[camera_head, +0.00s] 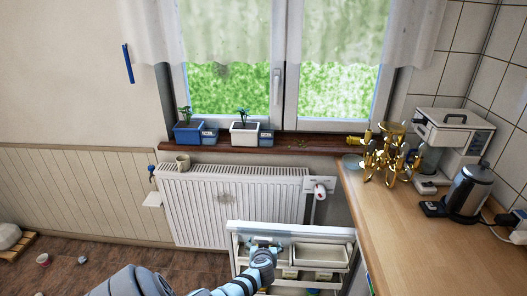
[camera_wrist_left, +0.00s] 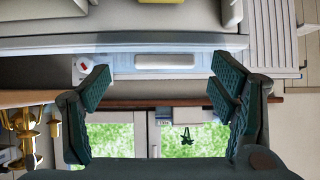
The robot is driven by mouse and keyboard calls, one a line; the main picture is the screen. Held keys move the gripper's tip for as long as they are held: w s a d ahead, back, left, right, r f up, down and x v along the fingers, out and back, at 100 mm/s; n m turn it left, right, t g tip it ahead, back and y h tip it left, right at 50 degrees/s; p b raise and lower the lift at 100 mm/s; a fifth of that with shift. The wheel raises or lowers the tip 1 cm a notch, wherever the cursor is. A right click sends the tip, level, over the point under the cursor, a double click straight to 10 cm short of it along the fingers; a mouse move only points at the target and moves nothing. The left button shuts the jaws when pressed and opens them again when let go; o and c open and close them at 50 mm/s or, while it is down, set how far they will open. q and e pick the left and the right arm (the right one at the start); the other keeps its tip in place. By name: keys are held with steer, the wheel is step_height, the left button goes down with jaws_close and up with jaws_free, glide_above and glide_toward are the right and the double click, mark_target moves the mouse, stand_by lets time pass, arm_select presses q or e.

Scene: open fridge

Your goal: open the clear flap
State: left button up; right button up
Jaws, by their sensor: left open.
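The open fridge door (camera_head: 288,229) stands at the bottom centre of the head view, with white bins on its inner side. My left gripper (camera_head: 264,246) is over the upper left bin and hides part of it. The upper right bin (camera_head: 320,256) looks open at the top. In the left wrist view, which is upside down, my left gripper (camera_wrist_left: 160,74) is open, with nothing between its dark fingers. A pale bluish strip (camera_wrist_left: 210,58) with a white rectangle lies just beyond the fingertips. I cannot clearly tell the clear flap from the door parts. My right gripper does not show.
A wooden counter (camera_head: 430,240) on the right carries a golden mug tree (camera_head: 388,155), a coffee machine (camera_head: 455,140) and a kettle (camera_head: 468,188). A white radiator (camera_head: 230,205) stands behind the door, under the window sill (camera_head: 300,145).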

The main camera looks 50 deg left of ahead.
arm_select(q)
steer(key=s+d, duration=0.5)
steer(key=d, duration=0.1)
steer(key=shift+s+d, duration=0.15)
steer(key=shift+s, duration=0.25)
